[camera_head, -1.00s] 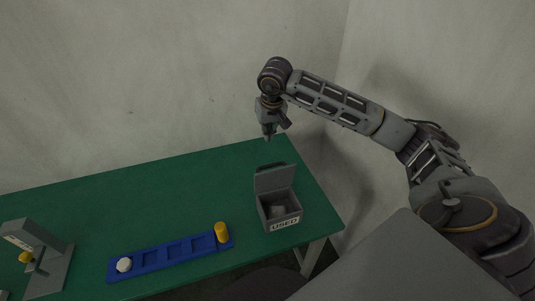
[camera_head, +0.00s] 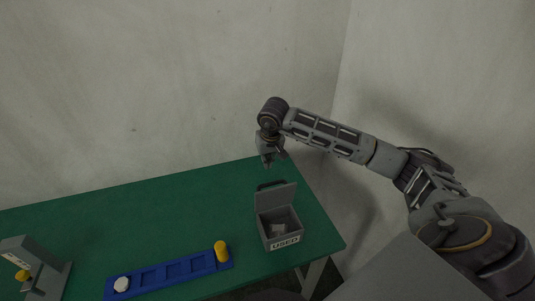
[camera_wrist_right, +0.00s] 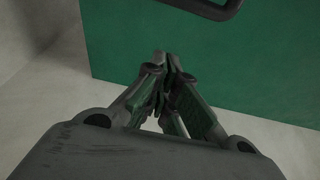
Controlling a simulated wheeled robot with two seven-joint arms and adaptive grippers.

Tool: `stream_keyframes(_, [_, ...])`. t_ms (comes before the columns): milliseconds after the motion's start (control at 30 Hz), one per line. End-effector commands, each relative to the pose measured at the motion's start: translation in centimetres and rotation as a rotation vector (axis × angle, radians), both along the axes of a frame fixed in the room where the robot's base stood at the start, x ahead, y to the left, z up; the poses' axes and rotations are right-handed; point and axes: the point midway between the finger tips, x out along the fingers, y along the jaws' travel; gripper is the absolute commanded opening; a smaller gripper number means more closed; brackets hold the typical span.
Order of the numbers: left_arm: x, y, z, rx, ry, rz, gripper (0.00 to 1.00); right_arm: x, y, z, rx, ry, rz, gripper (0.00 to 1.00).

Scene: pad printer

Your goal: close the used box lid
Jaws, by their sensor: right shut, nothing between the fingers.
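The grey used box (camera_head: 281,229) stands near the right end of the green table, with a "USED" label on its front. Its lid (camera_head: 277,196) is raised, standing up at the box's back edge, and a small pale object (camera_head: 278,229) shows inside. My right gripper (camera_head: 268,163) is shut and empty, behind and above the lid, apart from it. In the right wrist view the closed fingers (camera_wrist_right: 166,75) point toward the table's edge, and a dark handle (camera_wrist_right: 205,8) shows at the top. My left gripper is in neither view.
A blue tray (camera_head: 152,285) on the green table (camera_head: 110,220) holds a white piece (camera_head: 122,284) and a yellow cylinder (camera_head: 221,250). A grey pad printer (camera_head: 38,270) with a yellow part stands at the far left. The table's back middle is clear; walls stand behind.

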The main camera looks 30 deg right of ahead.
Motion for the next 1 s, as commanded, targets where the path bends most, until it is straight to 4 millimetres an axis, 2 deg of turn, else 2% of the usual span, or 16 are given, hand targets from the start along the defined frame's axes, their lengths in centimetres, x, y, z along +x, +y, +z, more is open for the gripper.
stream_keyframes(400, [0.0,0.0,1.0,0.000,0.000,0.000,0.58,1.2,-0.2,-4.3,0.001,0.002,0.001,0.00])
stream_keyframes(1000, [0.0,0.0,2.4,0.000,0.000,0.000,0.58,-2.3,0.6,-4.0,0.000,0.001,0.002,0.00])
